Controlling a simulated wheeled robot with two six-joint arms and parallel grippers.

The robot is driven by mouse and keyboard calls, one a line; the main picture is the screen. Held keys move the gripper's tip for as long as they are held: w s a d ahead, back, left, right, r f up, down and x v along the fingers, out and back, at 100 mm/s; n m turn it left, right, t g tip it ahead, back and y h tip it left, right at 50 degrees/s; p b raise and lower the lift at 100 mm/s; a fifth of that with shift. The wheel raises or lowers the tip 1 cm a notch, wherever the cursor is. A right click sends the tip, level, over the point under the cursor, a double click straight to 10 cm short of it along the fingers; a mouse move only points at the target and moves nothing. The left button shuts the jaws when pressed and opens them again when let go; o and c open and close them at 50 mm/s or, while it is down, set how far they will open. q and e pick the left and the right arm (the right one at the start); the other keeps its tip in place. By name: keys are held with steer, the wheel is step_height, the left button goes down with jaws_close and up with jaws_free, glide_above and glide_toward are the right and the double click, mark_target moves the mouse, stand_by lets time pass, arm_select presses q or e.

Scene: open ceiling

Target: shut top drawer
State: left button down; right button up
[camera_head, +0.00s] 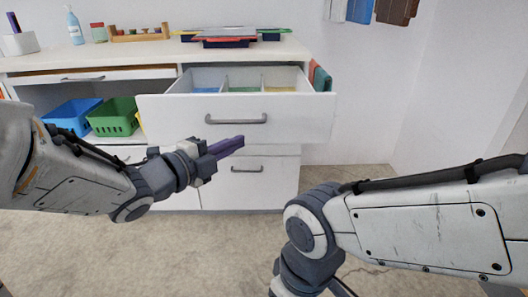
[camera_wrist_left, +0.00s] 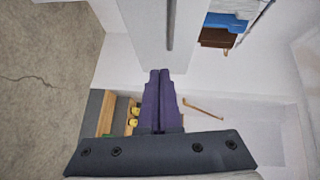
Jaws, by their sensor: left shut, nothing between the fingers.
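The top drawer (camera_head: 290,110) of the white cabinet is pulled out, and its divided inside shows blue, green and yellow bottoms. Its front carries a grey bar handle (camera_head: 236,119). My left gripper (camera_head: 242,140) has purple fingers pressed together and empty. In the head view it overlaps the lower edge of the drawer front, just below the handle; contact cannot be told. In the left wrist view the shut fingers (camera_wrist_left: 159,73) point toward the white drawer front (camera_wrist_left: 145,35) and its handle (camera_wrist_left: 170,22). My right arm's gripper is outside the head view.
A closed lower drawer (camera_head: 250,180) sits below. A blue basket (camera_head: 72,116) and a green basket (camera_head: 114,117) stand on the open shelf at left. Trays (camera_head: 228,36) and a bottle (camera_head: 75,27) stand on the countertop (camera_head: 150,53). Cloths (camera_head: 320,76) hang at the cabinet's right side.

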arm_select(q)
step_height(320, 180, down, 2)
steer(key=m+h+b, duration=0.2)
steer(key=p, duration=1)
glide_toward(277, 124)
steer(key=d, duration=0.4)
steer(key=w, duration=0.3)
steer(key=shift+w, duration=0.1)
steer(key=shift+w+r, duration=0.1)
steer(key=shift+w, duration=0.4)
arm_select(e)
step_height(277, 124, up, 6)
arm_select(q)
steer(key=shift+d, duration=0.1)
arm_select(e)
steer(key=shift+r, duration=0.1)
